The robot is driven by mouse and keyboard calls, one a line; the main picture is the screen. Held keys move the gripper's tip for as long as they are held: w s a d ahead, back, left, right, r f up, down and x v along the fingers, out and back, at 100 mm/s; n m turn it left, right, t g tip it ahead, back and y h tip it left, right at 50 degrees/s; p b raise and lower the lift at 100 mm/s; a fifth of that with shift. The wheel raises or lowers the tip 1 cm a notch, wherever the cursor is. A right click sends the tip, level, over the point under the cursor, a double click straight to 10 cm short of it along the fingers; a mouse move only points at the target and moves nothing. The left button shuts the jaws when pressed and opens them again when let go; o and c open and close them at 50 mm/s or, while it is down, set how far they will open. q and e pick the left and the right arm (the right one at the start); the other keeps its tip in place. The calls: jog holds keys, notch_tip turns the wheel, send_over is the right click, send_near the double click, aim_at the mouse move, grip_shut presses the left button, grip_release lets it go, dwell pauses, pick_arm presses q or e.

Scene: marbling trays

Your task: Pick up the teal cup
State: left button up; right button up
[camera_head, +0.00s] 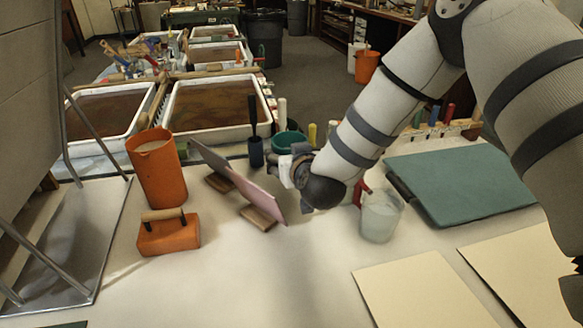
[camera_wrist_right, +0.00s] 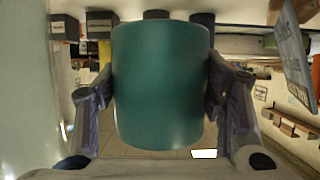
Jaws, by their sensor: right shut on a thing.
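The teal cup (camera_wrist_right: 160,85) fills the middle of the right wrist view, between the two fingers of my right gripper (camera_wrist_right: 160,110). The fingers are shut on its sides. In the head view the cup (camera_head: 289,141) shows behind my right gripper (camera_head: 290,165), at the back of the pale table; its lower part is hidden by the gripper and wrist. I cannot tell whether its base touches the table. My left gripper is not in view.
An orange pitcher (camera_head: 160,178) and an orange block with a handle (camera_head: 168,236) stand left. Pink and grey cards in wooden holders (camera_head: 258,218) stand near my gripper. A clear cup (camera_head: 380,216) and a green board (camera_head: 460,185) are right. The front middle is clear.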

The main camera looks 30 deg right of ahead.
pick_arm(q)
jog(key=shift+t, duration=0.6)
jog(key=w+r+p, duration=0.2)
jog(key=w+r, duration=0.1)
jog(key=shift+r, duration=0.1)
pick_arm(e)
notch_tip(320, 180, up, 14)
jog(key=shift+f, duration=0.15)
